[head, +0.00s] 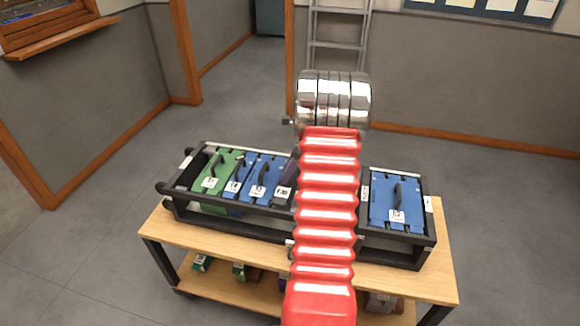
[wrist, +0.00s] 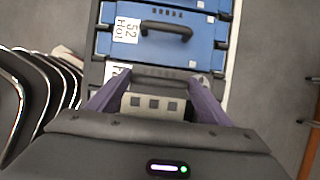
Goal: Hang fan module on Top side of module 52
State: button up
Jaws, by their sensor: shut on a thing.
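Module 52 (wrist: 165,45) is a blue block with a black handle and a white label reading "52 Hot", in the upper middle of the wrist view. My gripper (wrist: 159,82), with purple fingers, is just below it there. The fingers are shut on a dark piece, seemingly the fan module (wrist: 160,74), whose white label is partly cut off beside the left finger. A pale plate with dark squares shows between the fingers; I cannot tell what it belongs to. The gap between the held piece and module 52 is hard to judge. In the head view my arm hides the gripper.
A black rack (head: 415,257) stands on a wooden cart (head: 440,283). It holds a green module (head: 218,170), several blue ones, and a blue module (head: 396,200) at the right end. More items lie on the lower shelf. A ladder (head: 339,40) stands behind; the floor around is clear.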

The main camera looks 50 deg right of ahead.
jog(key=shift+f, duration=0.85)
dwell(0.4)
jog(key=o, duration=2.2)
jog(key=shift+f, duration=0.15)
jog(key=v, duration=1.4)
